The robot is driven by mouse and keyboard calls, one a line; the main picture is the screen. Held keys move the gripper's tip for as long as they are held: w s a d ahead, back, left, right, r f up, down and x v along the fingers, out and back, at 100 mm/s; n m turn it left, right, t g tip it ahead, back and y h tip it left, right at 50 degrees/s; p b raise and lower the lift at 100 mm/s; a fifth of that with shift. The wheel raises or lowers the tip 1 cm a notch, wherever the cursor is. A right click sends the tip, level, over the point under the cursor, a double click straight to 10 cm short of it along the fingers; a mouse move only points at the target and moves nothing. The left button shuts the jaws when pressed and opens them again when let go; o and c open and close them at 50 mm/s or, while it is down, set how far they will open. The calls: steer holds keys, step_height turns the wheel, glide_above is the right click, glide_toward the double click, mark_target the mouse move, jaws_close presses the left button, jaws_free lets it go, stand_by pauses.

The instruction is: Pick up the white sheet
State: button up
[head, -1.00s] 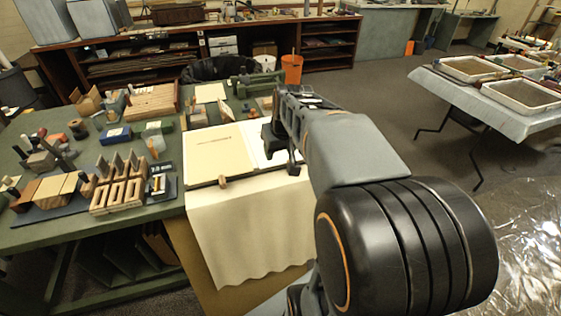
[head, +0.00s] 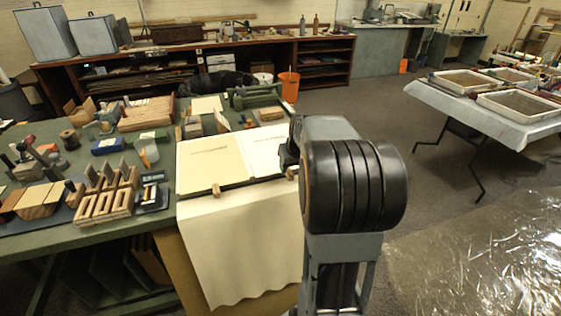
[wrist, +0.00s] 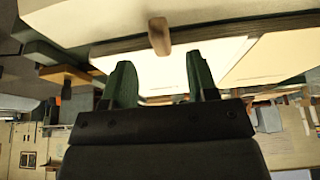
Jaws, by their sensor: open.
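The white sheet (head: 263,150) lies flat on the right half of a dark-edged board on the green table, beside a cream sheet (head: 213,162). My arm covers its right edge in the head view. In the wrist view, which looks upside down, the white sheet (wrist: 172,72) shows behind and between the fingertips. My gripper (wrist: 161,78) is open, with nothing between its two green fingers. It is at the front right of the board; I cannot tell whether it touches the sheet. In the head view my arm mostly hides it.
A wooden peg (wrist: 158,36) stands at the board's front edge, close to my fingers; another peg (head: 216,188) is further left. A cream cloth (head: 240,245) hangs over the table front. Wooden blocks and tools crowd the table's left. Trays (head: 465,82) stand on a right-hand table.

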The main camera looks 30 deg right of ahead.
mark_target(289, 171)
steer(key=shift+b+x, duration=0.3)
steer(key=shift+x, duration=2)
steer(key=shift+c, duration=0.2)
jaws_close()
steer(key=shift+r, duration=0.15)
